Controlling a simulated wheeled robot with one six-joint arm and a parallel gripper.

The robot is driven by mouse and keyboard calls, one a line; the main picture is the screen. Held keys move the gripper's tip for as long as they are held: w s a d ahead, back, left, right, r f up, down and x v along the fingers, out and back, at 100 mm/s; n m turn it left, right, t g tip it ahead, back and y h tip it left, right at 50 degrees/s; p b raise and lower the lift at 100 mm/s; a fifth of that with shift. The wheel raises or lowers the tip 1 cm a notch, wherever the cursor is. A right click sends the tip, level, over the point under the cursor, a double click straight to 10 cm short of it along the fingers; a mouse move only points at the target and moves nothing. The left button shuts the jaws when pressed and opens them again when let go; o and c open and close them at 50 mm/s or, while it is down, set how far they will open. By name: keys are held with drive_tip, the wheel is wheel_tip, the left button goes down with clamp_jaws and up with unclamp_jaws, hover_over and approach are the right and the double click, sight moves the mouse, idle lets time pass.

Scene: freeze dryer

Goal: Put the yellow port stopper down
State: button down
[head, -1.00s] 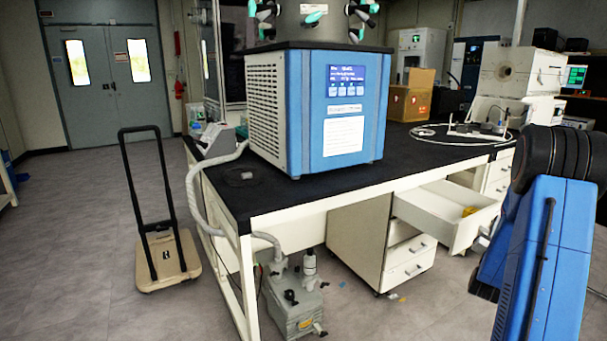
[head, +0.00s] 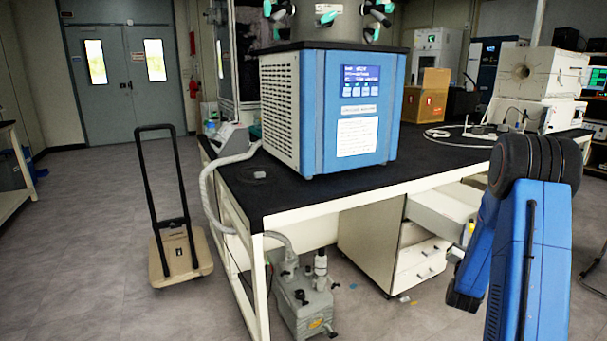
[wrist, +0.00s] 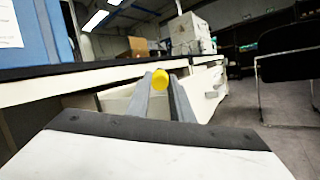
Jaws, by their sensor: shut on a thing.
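The yellow port stopper (wrist: 160,78) is between the tips of my gripper (wrist: 161,86), which is shut on it, in the middle of the wrist view. In the head view the stopper (head: 471,228) is a small yellow spot at the left of my blue arm, in front of the open white drawer (head: 432,217). My arm hides part of that drawer, and most of my gripper is hard to make out there.
The black-topped bench (head: 250,190) carries a blue freeze dryer (head: 350,110), with open black top left of it. A cardboard box (head: 427,95) stands behind. A vacuum pump (head: 303,300) is on the floor below. A black chair (wrist: 290,70) is at the right in the wrist view.

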drive_tip(key=w+a+f+n+t+y, duration=0.1)
drive_tip(key=w+a+f+n+y, duration=0.1)
drive_tip(key=w+a+f+y, duration=0.2)
drive_tip(key=w+a+f+n+t+y, duration=0.1)
drive_tip(key=w+a+f+y, duration=0.3)
drive_tip(key=w+a, duration=0.6)
drive_tip(key=w+a+f+n+t+y, duration=0.2)
drive_tip(key=w+a+f+n+y, duration=0.2)
drive_tip(key=a, duration=1.9)
drive_tip(key=w, duration=0.3)
drive_tip(key=shift+a+f, duration=0.2)
drive_tip(key=shift+f, duration=0.2)
